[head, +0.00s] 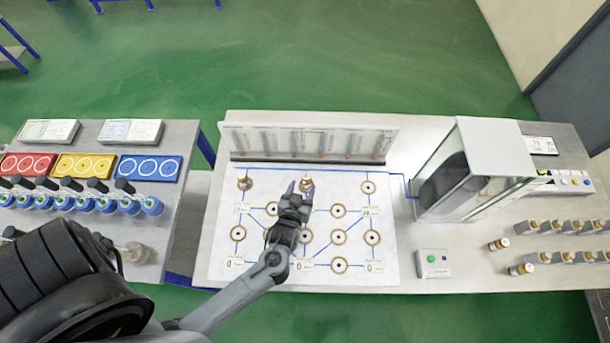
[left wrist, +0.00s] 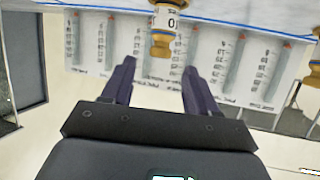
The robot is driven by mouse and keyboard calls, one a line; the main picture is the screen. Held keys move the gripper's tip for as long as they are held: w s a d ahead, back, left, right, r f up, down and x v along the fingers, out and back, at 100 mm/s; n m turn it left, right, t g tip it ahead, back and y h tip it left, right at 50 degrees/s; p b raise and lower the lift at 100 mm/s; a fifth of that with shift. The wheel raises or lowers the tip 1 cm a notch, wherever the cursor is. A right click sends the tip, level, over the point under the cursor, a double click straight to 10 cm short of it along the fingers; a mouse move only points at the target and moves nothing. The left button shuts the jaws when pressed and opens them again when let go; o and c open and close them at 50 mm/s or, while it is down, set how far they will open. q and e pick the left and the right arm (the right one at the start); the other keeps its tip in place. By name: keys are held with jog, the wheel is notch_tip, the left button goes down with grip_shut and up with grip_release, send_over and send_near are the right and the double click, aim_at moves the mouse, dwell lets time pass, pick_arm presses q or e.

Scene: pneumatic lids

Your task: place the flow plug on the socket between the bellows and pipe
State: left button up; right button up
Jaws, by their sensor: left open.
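My left gripper (head: 302,189) is open over the back middle of the white socket board (head: 270,274). A brass plug with a white label band (head: 307,182) stands at the board's back middle socket, by the fingertips. In the left wrist view the labelled plug (left wrist: 162,30) shows beyond and between the two open fingers (left wrist: 163,78), apart from them. Several ring-shaped sockets, such as one at the right (head: 372,237), are joined by blue lines on the board. Their small labels are too small to read, so I cannot tell which lies between bellows and pipe. My right gripper is not in view.
A panel of graduated tubes (head: 310,141) stands along the board's back edge. A clear-sided case with a dark part (head: 452,187) stands to the right, with loose brass plugs (head: 521,269) beyond. Blue-based valves (head: 107,204) line the left table.

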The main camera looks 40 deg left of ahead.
pick_arm(q)
jog(key=s+d+r+m+g+h, duration=0.3)
jog(key=s+r, duration=0.3)
jog(key=s, duration=0.2)
jog(key=s+d+r+m+g+h+p, duration=0.1)
jog(key=s+d+r+m+g+h, duration=0.2)
jog(key=s+r, duration=0.4)
jog(key=shift+s+r+m+g+h+p, duration=0.3)
jog(key=shift+s+m+g, duration=0.3)
jog(key=shift+g, duration=0.6)
jog(key=shift+w+r, duration=0.1)
jog(key=shift+r, duration=0.05)
